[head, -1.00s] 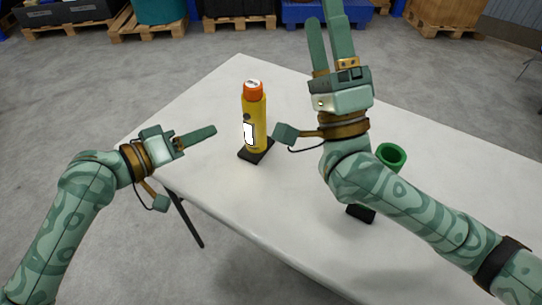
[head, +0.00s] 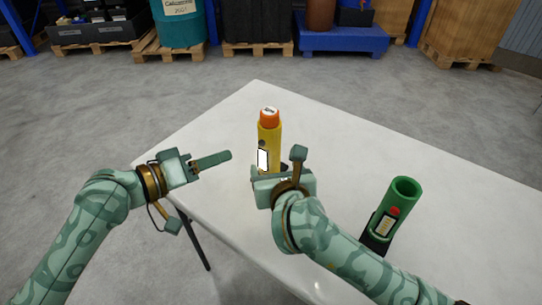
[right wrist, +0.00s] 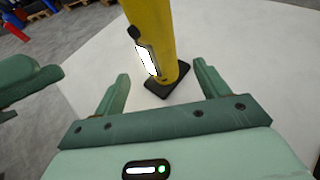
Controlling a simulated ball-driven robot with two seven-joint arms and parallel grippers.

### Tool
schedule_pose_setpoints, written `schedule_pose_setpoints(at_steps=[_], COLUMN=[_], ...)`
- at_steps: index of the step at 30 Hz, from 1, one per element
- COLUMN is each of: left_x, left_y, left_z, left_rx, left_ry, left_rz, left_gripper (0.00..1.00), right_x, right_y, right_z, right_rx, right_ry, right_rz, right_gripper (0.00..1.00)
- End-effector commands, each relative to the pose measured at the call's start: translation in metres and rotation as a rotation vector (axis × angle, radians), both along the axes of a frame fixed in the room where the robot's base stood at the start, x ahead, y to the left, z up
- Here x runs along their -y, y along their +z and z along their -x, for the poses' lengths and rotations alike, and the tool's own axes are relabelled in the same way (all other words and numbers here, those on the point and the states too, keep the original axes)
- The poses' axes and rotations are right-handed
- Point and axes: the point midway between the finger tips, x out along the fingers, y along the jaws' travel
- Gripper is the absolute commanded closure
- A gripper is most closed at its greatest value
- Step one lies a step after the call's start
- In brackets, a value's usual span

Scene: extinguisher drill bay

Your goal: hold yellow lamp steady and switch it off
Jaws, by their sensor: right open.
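The yellow lamp (head: 269,145), with an orange cap and a white panel on its side, stands upright on a black base on the white table. My right gripper (head: 271,172) is in front of its lower part, hiding most of the base. In the right wrist view my right gripper (right wrist: 160,88) is open, and the lamp (right wrist: 150,35) stands just ahead between the finger lines, not gripped. My left gripper (head: 228,155) points at the lamp from the left, with a gap between.
A green cylinder (head: 399,205) with a red button and a label stands tilted in a black holder on the table, right of my right arm. The white table (head: 330,135) is clear behind the lamp. Loaded pallets (head: 258,48) stand far back.

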Motion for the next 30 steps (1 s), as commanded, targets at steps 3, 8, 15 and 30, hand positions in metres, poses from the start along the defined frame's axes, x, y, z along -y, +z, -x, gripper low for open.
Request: schedule_pose_setpoints(at_steps=[3, 8, 15, 30], left_x=[0.000, 0.000, 0.000, 0.000], left_y=[0.000, 0.000, 0.000, 0.000], left_z=[0.000, 0.000, 0.000, 0.000], left_rx=[0.000, 0.000, 0.000, 0.000], left_ry=[0.000, 0.000, 0.000, 0.000], left_rz=[0.000, 0.000, 0.000, 0.000], left_gripper=[0.64, 0.64, 0.64, 0.64], right_x=[-0.004, -0.010, -0.014, -0.014], right_y=[-0.010, -0.023, -0.033, -0.035], right_z=[-0.027, -0.056, -0.080, -0.083], right_rx=[0.002, 0.002, 0.001, 0.002], right_ry=[-0.003, -0.001, 0.000, -0.001], right_rz=[0.004, 0.003, 0.002, 0.001], right_gripper=[0.26, 0.26, 0.26, 0.73])
